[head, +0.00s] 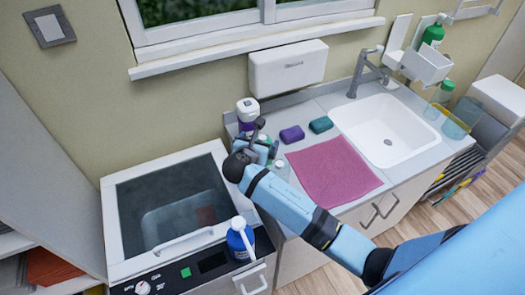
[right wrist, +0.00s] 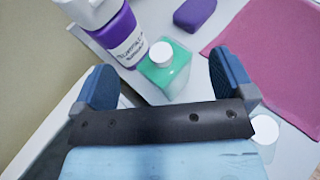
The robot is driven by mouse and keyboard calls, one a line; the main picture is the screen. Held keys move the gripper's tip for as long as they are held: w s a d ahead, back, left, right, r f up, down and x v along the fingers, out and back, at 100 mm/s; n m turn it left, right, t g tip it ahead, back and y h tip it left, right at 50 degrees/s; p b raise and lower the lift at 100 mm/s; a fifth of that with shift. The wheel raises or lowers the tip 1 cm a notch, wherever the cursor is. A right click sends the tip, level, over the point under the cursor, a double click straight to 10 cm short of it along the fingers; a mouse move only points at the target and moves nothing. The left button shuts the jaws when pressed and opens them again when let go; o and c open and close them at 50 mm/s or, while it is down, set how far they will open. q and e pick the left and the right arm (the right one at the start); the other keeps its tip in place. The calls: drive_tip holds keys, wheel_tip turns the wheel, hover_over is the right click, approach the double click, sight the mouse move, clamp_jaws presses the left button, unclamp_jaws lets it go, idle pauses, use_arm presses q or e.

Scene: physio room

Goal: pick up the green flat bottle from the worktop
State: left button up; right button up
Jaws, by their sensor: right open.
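The green flat bottle (right wrist: 168,82) with a white round cap stands on the worktop (head: 330,105) in the right wrist view. In the head view, my right gripper (head: 259,143) mostly hides it. My right gripper also shows in the right wrist view (right wrist: 164,82), open, with its blue fingers spread to either side of the bottle. The bottle appears just beyond the fingertips, and I see no contact. My left gripper is not in view.
A purple bottle with a white cap (head: 247,112) stands close beside the green one. A white-capped bottle (right wrist: 265,129) is close to my right finger. Purple (head: 292,134) and teal (head: 321,124) blocks, a pink cloth (head: 332,172) and the sink (head: 388,128) lie to the right.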

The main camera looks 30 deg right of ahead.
sight(263, 137)
drive_tip(key=x, duration=0.3)
drive_tip(key=shift+w+d+f, duration=0.1)
drive_tip(key=shift+d+f, duration=0.05)
drive_tip(key=shift+d, duration=0.2)
drive_tip(key=c, duration=1.3)
